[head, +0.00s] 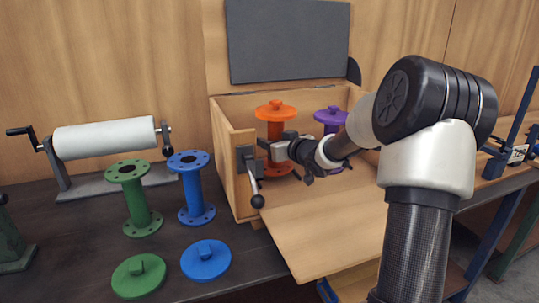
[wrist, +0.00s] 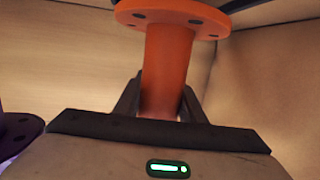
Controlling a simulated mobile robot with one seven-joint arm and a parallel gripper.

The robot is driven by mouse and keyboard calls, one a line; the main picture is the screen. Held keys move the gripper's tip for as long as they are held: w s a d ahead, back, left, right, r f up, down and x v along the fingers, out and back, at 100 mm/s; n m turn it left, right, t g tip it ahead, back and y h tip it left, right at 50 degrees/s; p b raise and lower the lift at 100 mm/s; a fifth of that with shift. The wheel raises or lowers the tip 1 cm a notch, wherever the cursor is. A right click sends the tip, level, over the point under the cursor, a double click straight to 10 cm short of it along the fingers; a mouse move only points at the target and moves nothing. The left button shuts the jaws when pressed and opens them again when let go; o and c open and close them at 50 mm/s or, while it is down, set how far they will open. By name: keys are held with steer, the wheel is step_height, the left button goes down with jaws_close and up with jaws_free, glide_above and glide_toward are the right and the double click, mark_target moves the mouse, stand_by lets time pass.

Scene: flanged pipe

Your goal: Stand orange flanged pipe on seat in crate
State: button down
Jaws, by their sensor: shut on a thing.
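The orange flanged pipe (head: 276,131) stands upright inside the wooden crate (head: 236,166), towards its left side. It has a wide flange at top and bottom, and an orange lid with a knob sits on top. My gripper (head: 268,147) reaches in through the crate's open front and is shut on the pipe's shaft. In the wrist view the orange shaft (wrist: 166,65) is between the two fingers, below the upper flange. The seat is hidden, and I cannot tell whether the pipe's base touches it.
A purple flanged pipe with a lid (head: 331,117) stands in the crate on the right. Green (head: 136,200) and blue (head: 194,190) pipes stand outside at left, their lids lying in front. A lever (head: 256,190) sticks out from the crate's left front post. The front panel is folded down.

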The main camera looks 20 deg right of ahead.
steer(key=shift+f+b, duration=0.35)
steer(key=shift+f, duration=1.1)
steer(key=shift+f, duration=0.1)
steer(key=shift+f, duration=0.15)
steer(key=c, duration=1.2)
jaws_free()
steer(key=shift+o, duration=0.2)
steer(key=shift+r, duration=0.2)
steer(key=p+v, duration=0.2)
steer(key=v, duration=1)
